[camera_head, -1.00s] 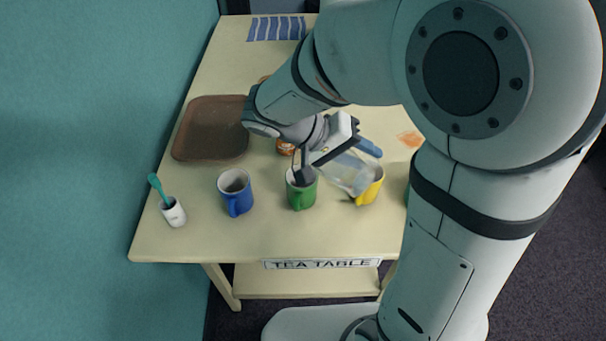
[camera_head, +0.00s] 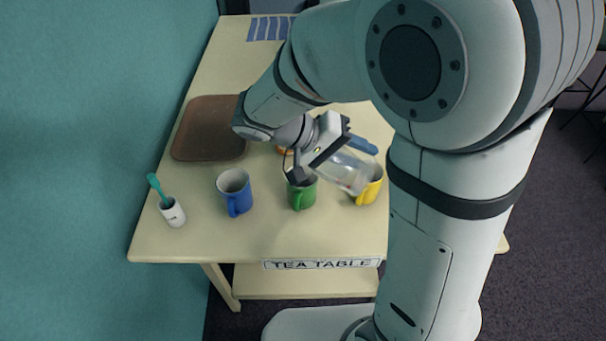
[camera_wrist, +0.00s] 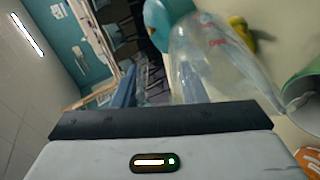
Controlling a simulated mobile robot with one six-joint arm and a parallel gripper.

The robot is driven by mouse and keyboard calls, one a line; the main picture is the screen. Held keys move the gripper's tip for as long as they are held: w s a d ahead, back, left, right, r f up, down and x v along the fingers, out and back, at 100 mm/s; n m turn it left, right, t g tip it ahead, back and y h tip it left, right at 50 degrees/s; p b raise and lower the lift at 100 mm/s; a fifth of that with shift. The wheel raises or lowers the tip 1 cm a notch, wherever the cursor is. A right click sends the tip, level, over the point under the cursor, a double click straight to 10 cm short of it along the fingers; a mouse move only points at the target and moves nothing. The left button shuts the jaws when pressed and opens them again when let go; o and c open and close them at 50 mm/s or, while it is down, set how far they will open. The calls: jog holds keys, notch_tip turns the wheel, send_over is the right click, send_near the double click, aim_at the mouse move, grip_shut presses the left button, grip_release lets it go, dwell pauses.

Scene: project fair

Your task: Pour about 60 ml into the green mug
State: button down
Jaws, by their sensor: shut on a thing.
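The green mug (camera_head: 302,195) stands upright on the table, its rim partly covered by my gripper. At the right edge of the wrist view the green mug (camera_wrist: 302,92) is cut off. My gripper (camera_head: 318,160) is above the mug, shut on a clear vessel (camera_head: 347,172). The vessel is steeply tilted, reaching down and right towards the yellow mug (camera_head: 368,190). In the wrist view the clear vessel (camera_wrist: 207,55) shows beyond the dark gripper edge, with faint red marking. I cannot tell its liquid level or see any stream.
A blue mug (camera_head: 235,190) and a white cup (camera_head: 172,214) with a teal tool stand left. A brown tray (camera_head: 208,128) lies behind them. A blue bar-like object (camera_head: 360,145) is behind the vessel. The table front (camera_head: 240,248) is clear.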

jog(key=shift+w+a+f+h, duration=0.15)
jog(key=shift+w+a+h, duration=0.2)
jog(key=shift+h, duration=0.35)
dwell(0.7)
jog(key=shift+s, duration=0.1)
jog(key=shift+s+d+r+y, duration=0.1)
jog(key=shift+d+r+y, duration=0.1)
jog(key=shift+r+y, duration=0.15)
jog(key=shift+s+d+f+m+t+y, duration=0.1)
jog(key=shift+s+d+m+t+y, duration=0.1)
jog(key=shift+d+y, duration=0.35)
jog(key=shift+s+d+m+t+y, duration=0.1)
jog(key=shift+s+d+y, duration=0.15)
jog(key=shift+y, duration=0.45)
jog(key=shift+w+a, duration=0.1)
jog(key=shift+w, duration=0.15)
jog(key=shift+s+d+t+y+b, duration=0.35)
jog(key=shift+y+b, duration=0.25)
jog(key=shift+y, duration=0.2)
jog(key=shift+d+m+y+b, duration=0.25)
jog(key=shift+m+y+b, duration=0.05)
jog(key=shift+y, duration=0.1)
